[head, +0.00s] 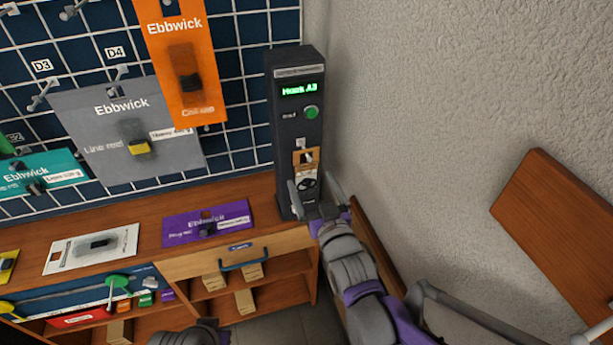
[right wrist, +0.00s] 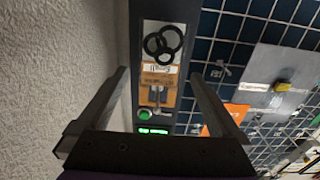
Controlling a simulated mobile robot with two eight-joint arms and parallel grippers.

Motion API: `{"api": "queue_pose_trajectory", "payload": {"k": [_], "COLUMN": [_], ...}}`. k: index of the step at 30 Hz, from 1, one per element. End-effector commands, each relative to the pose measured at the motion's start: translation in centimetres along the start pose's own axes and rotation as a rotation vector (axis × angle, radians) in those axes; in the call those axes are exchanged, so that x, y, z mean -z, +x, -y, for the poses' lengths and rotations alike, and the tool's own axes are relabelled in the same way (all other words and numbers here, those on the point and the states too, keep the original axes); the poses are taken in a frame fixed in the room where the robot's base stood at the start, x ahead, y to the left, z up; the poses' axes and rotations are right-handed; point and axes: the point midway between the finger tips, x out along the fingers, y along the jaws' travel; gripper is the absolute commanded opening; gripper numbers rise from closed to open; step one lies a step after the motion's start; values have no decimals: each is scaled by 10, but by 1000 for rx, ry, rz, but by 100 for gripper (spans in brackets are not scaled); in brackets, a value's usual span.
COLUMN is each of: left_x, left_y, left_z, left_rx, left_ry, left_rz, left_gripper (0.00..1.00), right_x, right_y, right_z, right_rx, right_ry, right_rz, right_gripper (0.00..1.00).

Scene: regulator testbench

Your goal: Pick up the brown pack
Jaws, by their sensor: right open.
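A small brown pack (head: 306,158) hangs on the front of a dark upright device (head: 285,125), below its green button. In the right wrist view the brown pack (right wrist: 158,82) shows upside down between my gripper's fingers, with a pale label and a panel with black rings beside it. My right gripper (head: 315,194) is open and empty, in front of the device and below the pack in the head view. In the right wrist view its two fingers (right wrist: 158,74) stand wide apart on either side of the device's front. I cannot tell how far the pack is from them.
The device's screen is lit green. A purple pack (head: 208,222) and a white pack (head: 92,249) lie on the wooden bench (head: 235,189). Orange (head: 180,60) and grey (head: 125,130) packs hang on the grid. The rough wall (head: 420,90) is close on the right.

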Motion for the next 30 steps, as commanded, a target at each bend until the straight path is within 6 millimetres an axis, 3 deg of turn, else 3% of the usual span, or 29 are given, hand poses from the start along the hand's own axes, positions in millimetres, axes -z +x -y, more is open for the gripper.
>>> {"api": "queue_pose_trajectory", "payload": {"k": [9, 18, 30], "left_x": [-2, -2, -2], "left_y": [4, 4, 4], "left_z": [0, 0, 0], "left_rx": [0, 0, 0], "left_ry": [0, 0, 0], "left_rz": [1, 1, 1], "left_gripper": [0, 0, 0], "right_x": [-4, -4, -4], "right_y": [44, 47, 47], "right_z": [1, 1, 1], "right_rx": [0, 0, 0], "right_ry": [0, 0, 0], "right_rz": [0, 1, 1], "right_gripper": [100, 98, 26]}}
